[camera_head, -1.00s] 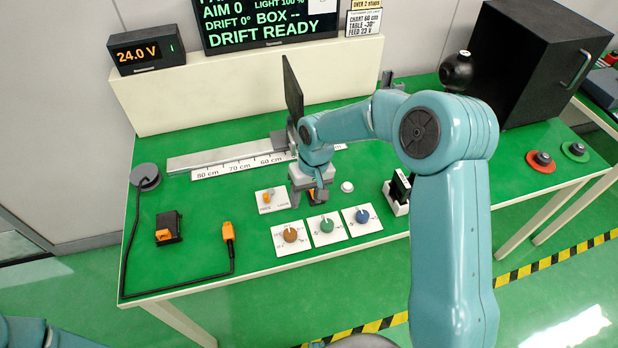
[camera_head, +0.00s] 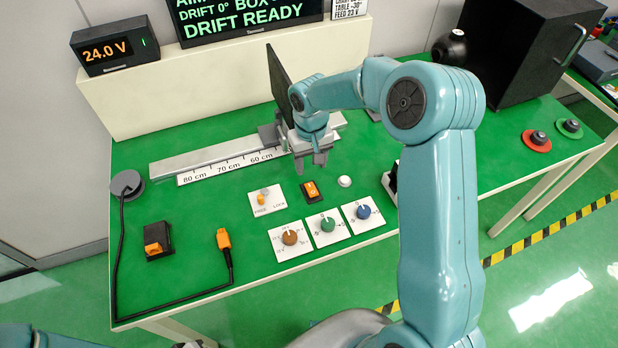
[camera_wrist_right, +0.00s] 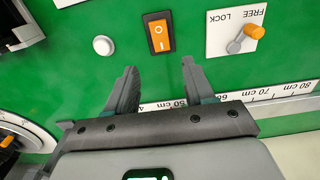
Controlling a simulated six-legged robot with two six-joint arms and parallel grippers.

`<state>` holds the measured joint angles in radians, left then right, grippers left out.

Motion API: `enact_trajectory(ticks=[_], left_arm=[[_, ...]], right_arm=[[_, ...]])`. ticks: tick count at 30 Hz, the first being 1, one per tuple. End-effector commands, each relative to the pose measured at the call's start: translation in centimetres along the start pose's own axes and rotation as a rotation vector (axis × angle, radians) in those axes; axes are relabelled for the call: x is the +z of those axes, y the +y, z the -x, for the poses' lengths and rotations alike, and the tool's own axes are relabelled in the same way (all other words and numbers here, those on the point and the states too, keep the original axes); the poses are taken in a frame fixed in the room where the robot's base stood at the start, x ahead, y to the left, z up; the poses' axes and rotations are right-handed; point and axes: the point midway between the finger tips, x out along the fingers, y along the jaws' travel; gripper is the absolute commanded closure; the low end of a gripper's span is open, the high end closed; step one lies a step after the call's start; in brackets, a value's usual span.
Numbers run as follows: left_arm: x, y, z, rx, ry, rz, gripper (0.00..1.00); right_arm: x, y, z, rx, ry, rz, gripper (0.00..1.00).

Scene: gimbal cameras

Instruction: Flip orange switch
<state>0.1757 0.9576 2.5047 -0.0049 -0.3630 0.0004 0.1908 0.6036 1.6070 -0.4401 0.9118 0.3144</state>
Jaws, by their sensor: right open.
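The orange rocker switch (camera_head: 311,190) in a black housing lies on the green bench top, between the FREE/LOCK plate and a round white button. It also shows in the right wrist view (camera_wrist_right: 159,35), with a line mark and a circle mark on its face. My right gripper (camera_head: 314,169) is open and empty, above the bench just behind the switch in the head view. In the wrist view the two fingers (camera_wrist_right: 157,78) are spread apart and their tips stop short of the switch. My left gripper is not in view.
Beside the switch are the FREE/LOCK plate (camera_head: 266,200) with an orange-tipped lever and the white button (camera_head: 345,181). Three dial plates with brown (camera_head: 290,237), green and blue knobs lie in front. A ruler rail (camera_head: 222,166) runs behind. An orange plug (camera_head: 223,239) lies at left.

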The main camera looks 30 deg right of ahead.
Motion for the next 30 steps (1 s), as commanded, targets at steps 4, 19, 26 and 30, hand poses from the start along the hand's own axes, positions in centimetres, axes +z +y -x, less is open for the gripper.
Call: enact_trajectory(ticks=[4,19,26,30], left_arm=[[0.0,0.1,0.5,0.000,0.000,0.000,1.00],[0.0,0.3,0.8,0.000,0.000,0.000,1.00],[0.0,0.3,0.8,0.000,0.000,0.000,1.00],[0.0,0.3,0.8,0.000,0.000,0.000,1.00]], right_arm=[[0.1,-0.1,-3.5,0.000,-0.005,0.002,0.47],[-0.4,-0.2,-8.1,-0.001,0.001,0.000,0.47],[-0.4,-0.2,-8.1,-0.001,0.001,0.000,0.76],[-0.4,-0.2,-8.0,-0.001,0.001,0.000,1.00]])
